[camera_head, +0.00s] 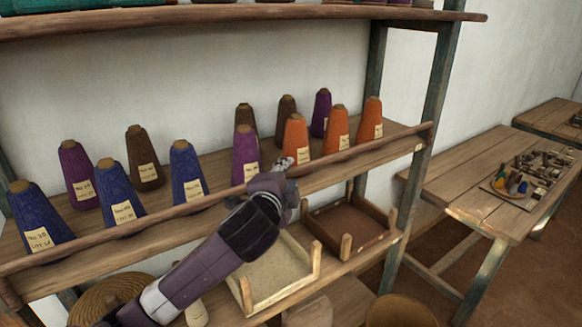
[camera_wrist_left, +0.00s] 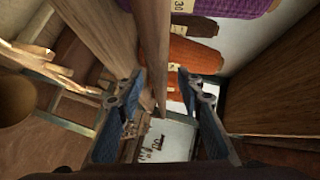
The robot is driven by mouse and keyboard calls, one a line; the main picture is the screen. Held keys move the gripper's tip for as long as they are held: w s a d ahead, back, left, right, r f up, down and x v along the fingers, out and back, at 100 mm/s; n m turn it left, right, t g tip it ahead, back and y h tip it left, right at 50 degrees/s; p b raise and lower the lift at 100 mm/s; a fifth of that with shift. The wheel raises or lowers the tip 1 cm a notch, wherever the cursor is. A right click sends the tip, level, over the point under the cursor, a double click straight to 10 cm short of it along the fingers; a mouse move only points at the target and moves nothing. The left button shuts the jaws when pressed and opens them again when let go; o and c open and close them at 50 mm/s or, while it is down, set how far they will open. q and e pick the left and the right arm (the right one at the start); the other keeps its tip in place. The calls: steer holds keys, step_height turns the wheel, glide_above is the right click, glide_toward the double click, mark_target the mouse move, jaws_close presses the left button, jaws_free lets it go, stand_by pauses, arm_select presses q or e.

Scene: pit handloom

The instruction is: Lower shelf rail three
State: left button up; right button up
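The wooden shelf rail (camera_head: 372,147) runs as a thin rod along the front of the middle shelf, before the yarn cones. It slopes across the head view from lower left to upper right. My right gripper is not in view.
Blue (camera_head: 119,195), brown (camera_head: 145,160) and orange (camera_head: 336,130) cones stand behind the rail. Below are wooden trays (camera_head: 348,222) and a woven basket (camera_head: 110,290). A shelf post (camera_head: 437,75) stands right, beside a wooden table (camera_head: 470,180). An upper shelf (camera_head: 250,12) hangs above.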

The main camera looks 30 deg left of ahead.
arm_select(q)
steer(key=shift+p+x, duration=0.3)
steer(key=shift+x, duration=0.95)
steer(key=shift+w+f, duration=0.15)
steer(key=shift+w, duration=0.2)
steer(key=shift+c, duration=0.4)
steer(key=shift+s, duration=0.25)
steer(key=shift+c, duration=1.1)
steer(key=c, duration=0.5)
jaws_close()
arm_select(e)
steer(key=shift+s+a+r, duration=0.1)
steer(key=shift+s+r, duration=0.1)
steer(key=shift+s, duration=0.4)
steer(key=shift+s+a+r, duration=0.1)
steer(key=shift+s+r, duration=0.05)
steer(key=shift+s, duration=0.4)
